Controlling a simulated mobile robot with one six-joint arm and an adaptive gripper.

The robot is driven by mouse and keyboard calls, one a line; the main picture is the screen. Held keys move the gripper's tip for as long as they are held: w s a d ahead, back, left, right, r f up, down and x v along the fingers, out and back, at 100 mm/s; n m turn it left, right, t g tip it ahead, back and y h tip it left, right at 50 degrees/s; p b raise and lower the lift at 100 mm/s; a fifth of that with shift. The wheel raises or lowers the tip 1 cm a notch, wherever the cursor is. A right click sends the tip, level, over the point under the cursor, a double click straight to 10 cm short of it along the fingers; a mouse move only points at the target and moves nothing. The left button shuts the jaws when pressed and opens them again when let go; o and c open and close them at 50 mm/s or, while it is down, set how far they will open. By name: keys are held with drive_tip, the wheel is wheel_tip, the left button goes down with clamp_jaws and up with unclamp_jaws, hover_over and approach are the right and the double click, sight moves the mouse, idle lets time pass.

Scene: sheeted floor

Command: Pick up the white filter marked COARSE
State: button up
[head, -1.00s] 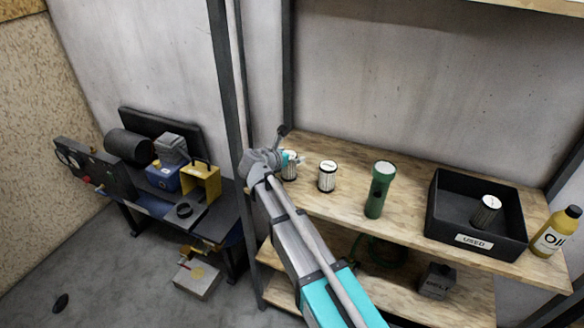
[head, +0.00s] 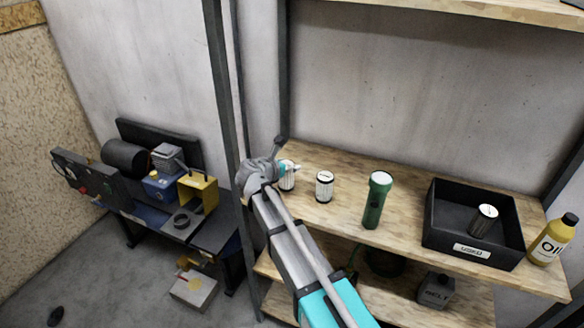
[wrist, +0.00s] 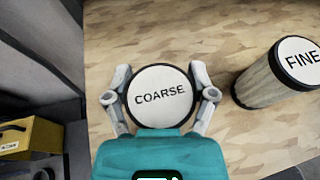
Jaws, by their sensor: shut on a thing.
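The white filter marked COARSE (wrist: 160,95) shows its round white top in the wrist view, upright between my two fingers. My gripper (wrist: 160,98) is shut on it, one finger on each side. In the head view the filter (head: 287,177) is at the left end of the wooden shelf, partly hidden by my gripper (head: 283,169). I cannot tell whether its base touches the shelf. A second filter marked FINE (wrist: 280,72) stands to its right, apart from my fingers; it also shows in the head view (head: 324,187).
A green flashlight (head: 376,200), a black bin marked USED (head: 432,235) with a filter (head: 484,219) inside, and a yellow oil bottle (head: 553,240) stand farther right. A rack post (head: 222,90) rises left of my gripper. A compressor bench (head: 150,215) stands at left.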

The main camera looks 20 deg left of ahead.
drive_tip(key=shift+r+p, duration=1.2)
drive_tip(key=shift+r, duration=0.1)
drive_tip(key=s+d+r+p, duration=0.2)
drive_tip(key=s+r+p, duration=0.3)
drive_tip(key=s, duration=0.1)
drive_tip(key=s+d+r+p, duration=0.2)
drive_tip(key=s+r+p, duration=0.3)
drive_tip(key=s, duration=0.2)
drive_tip(key=shift+s+d, duration=0.15)
drive_tip(key=shift+d, duration=0.1)
